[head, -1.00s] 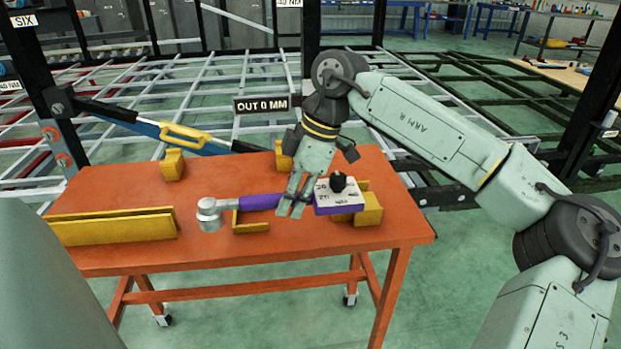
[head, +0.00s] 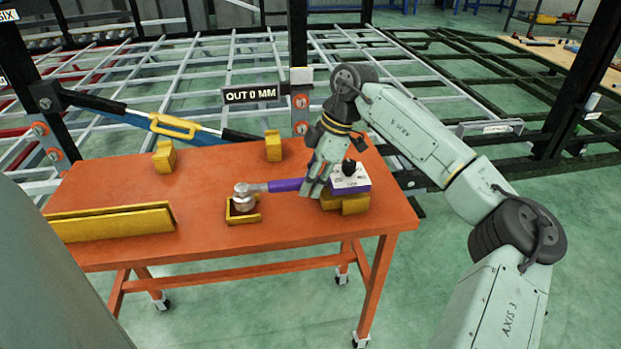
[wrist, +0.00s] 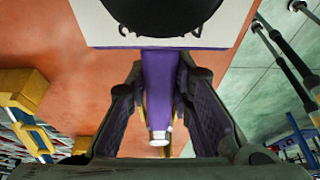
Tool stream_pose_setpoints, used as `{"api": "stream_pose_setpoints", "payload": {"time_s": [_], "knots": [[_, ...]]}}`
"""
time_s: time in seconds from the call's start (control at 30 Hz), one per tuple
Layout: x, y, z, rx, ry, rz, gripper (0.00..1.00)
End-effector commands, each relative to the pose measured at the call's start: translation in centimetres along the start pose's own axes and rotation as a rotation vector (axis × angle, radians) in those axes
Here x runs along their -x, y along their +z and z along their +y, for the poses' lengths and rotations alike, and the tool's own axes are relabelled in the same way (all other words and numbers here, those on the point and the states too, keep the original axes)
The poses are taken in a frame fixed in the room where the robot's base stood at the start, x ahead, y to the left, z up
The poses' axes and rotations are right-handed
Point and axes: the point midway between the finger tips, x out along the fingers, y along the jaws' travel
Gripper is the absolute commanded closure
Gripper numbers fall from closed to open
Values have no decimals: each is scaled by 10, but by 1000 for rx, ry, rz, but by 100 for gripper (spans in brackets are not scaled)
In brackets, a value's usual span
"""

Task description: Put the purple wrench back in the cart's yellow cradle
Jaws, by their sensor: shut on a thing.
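The purple wrench (head: 286,185) lies roughly level, with a silver head at its left end and a purple box with a white face and black knob at its right. My gripper (head: 316,187) is shut on its handle beside the box. The yellow cradle has a low open tray (head: 243,219) at left and a block (head: 346,204) at right. The silver head shows within the tray's outline and the box is over the block; I cannot tell whether either touches. In the wrist view the handle (wrist: 158,85) runs between my fingers (wrist: 160,122).
The cradle is on an orange cart (head: 195,185). A long yellow holder (head: 110,222) is at its left front, and two yellow blocks (head: 164,157) (head: 273,146) stand at the back. A sign reading "OUT 0 MM" (head: 250,93) is behind.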

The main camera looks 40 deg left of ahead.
Motion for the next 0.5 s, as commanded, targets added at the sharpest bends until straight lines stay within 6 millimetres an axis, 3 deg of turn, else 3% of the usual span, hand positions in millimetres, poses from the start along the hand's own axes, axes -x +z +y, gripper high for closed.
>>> {"api": "stream_pose_setpoints", "payload": {"time_s": [0.5], "knots": [[-9, 3, 0, 1, 2, 1, 100]]}}
